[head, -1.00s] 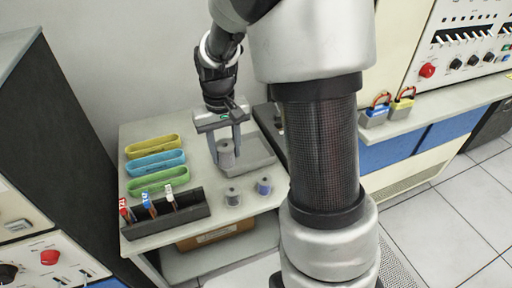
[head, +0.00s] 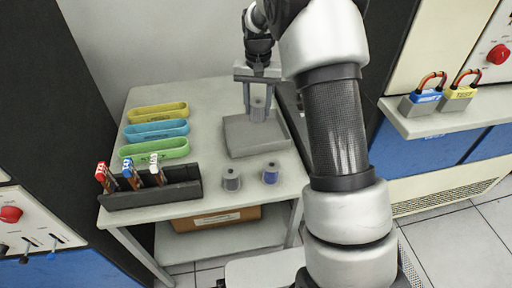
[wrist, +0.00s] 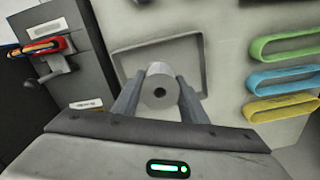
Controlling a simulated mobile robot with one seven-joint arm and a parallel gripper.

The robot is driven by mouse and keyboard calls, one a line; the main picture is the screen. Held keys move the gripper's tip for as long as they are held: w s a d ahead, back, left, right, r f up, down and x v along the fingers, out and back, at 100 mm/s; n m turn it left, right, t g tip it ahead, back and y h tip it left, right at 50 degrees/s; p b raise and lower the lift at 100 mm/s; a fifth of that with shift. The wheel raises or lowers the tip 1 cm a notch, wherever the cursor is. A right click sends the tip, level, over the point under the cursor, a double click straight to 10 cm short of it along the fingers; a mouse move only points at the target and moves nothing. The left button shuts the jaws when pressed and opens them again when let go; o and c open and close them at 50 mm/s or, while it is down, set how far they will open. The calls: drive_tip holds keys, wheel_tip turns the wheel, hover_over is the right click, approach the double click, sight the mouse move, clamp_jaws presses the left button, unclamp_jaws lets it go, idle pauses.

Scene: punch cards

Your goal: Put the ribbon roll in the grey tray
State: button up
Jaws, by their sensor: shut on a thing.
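My gripper (head: 258,102) is shut on a grey ribbon roll (head: 258,113), with one finger on each side of it. The gripper points down over the grey tray (head: 248,141), and the roll is at the tray's back right part. I cannot tell whether the roll touches the tray floor. In the wrist view, the roll (wrist: 160,94) sits between the fingertips, its end with a dark centre hole facing the camera. The tray (wrist: 186,52) shows behind it, partly hidden by the roll and fingers.
A grey spool (head: 231,181) and a blue spool (head: 270,174) stand in front of the tray. Yellow (head: 158,113), blue (head: 157,132) and green (head: 154,149) oblong holders lie left. A dark rack (head: 180,191) with tagged items is at front left.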

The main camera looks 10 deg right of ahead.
drive_tip(key=f, duration=0.3)
drive_tip(key=f+b, duration=0.1)
drive_tip(key=f, duration=0.6)
drive_tip(key=shift+w+f+b, duration=0.25)
drive_tip(key=shift+f+b, duration=0.05)
drive_tip(key=shift+f, duration=0.1)
drive_tip(key=shift+f, duration=0.1)
drive_tip(key=o, duration=1.1)
